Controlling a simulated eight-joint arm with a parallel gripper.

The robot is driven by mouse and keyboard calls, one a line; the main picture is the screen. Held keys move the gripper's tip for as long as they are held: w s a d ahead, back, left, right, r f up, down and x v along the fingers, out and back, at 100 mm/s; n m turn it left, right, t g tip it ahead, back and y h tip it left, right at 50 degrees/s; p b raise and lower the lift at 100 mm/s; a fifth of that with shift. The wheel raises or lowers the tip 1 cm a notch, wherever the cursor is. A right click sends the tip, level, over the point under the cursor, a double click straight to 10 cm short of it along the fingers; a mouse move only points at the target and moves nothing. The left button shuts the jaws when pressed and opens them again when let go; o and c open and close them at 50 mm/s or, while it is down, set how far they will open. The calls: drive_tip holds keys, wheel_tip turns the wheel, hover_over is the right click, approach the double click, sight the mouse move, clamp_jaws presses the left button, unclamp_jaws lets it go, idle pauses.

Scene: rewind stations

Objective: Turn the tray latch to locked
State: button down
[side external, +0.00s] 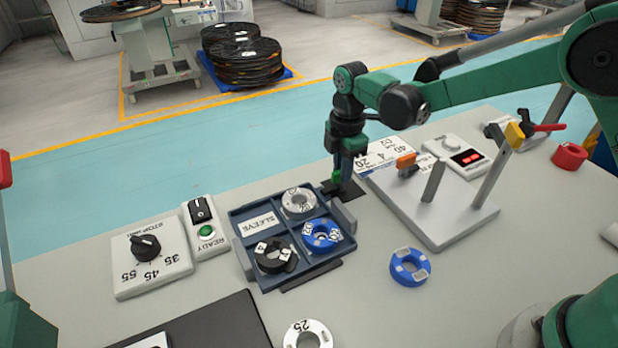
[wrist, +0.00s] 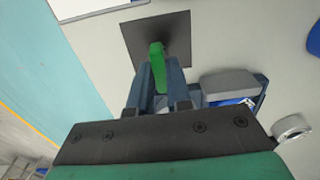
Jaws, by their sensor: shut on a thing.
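The tray latch is a green lever (wrist: 157,62) over a square black plate (wrist: 180,42). My gripper (wrist: 158,80) is shut on the latch, with one finger on each side of it in the wrist view. In the side external view my gripper (side external: 342,172) points down at the far right corner of the dark blue tray (side external: 243,243), above the black plate (side external: 352,192). Only a little of the green latch (side external: 336,178) shows there. Its locked and unlocked marks cannot be seen.
The tray holds a grey ring (side external: 299,201), a blue ring (side external: 322,235), a black ring (side external: 275,256) and a SLEEVE label. A grey stand with posts (side external: 440,215) is close on the right. A loose blue ring (side external: 410,268) and a white ring (side external: 308,335) lie in front.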

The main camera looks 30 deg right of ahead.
drive_tip(key=c, duration=0.8)
unclamp_jaws()
drive_tip(key=shift+r, duration=2.85)
drive_tip(key=shift+s+d+r+m, duration=0.15)
drive_tip(key=shift+s+r+m, duration=0.05)
drive_tip(key=shift+r+m, duration=0.1)
drive_tip(key=s+d+r+m+t, duration=0.1)
drive_tip(key=s+d+m+t, duration=0.1)
drive_tip(key=s+m, duration=0.2)
drive_tip(key=s+d+r+m+t, duration=0.2)
drive_tip(key=s+m, duration=0.3)
drive_tip(key=m, duration=0.2)
drive_tip(key=s+d+r+m+t, duration=0.1)
drive_tip(key=s+d+m+t, duration=0.1)
drive_tip(key=s+m, duration=0.3)
drive_tip(key=shift+r+m+t, duration=0.25)
drive_tip(key=shift+m+t, duration=0.25)
drive_tip(key=shift+m, duration=0.3)
